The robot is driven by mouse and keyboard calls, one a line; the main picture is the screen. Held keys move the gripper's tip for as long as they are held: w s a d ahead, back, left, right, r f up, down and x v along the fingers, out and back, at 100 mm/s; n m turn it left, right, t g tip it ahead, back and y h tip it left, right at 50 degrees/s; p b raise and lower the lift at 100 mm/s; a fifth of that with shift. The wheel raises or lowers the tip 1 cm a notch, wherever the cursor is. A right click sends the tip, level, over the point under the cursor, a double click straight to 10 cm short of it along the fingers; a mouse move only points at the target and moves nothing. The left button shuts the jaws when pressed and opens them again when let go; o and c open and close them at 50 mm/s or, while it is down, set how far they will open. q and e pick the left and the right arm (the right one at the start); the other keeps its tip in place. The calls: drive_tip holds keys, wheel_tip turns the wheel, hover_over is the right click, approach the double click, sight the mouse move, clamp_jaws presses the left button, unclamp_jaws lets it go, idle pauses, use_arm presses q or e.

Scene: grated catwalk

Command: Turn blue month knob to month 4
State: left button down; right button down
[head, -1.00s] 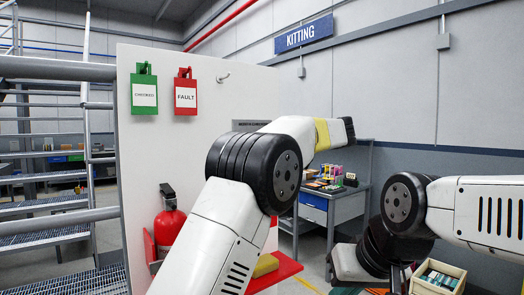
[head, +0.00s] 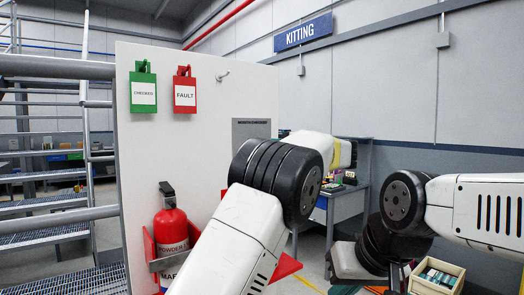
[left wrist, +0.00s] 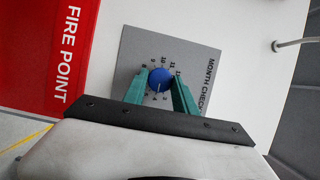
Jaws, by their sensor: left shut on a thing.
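The blue month knob (left wrist: 160,78) sits on a grey plate (left wrist: 203,58) marked "MONTH CHECK…", with a ring of small numbers around it. My left gripper (left wrist: 159,84) has its two green fingers on either side of the knob and is shut on it. A pale line shows on the knob's lower part; I cannot tell surely which number it points to. In the head view the upper part of the grey plate (head: 250,126) shows on the white panel; my left arm hides the knob and the gripper.
The white panel (head: 200,135) also carries a green tag (head: 143,92), a red fault tag (head: 185,92) and a hook (head: 222,77). A fire extinguisher (head: 170,228) hangs below. A crate (head: 436,278) stands lower right. Stairs (head: 45,205) are at left.

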idle(0.4)
use_arm(q)
drive_tip(key=c, duration=1)
unclamp_jaws()
drive_tip(key=v, duration=0.8)
drive_tip(key=shift+w, duration=0.1)
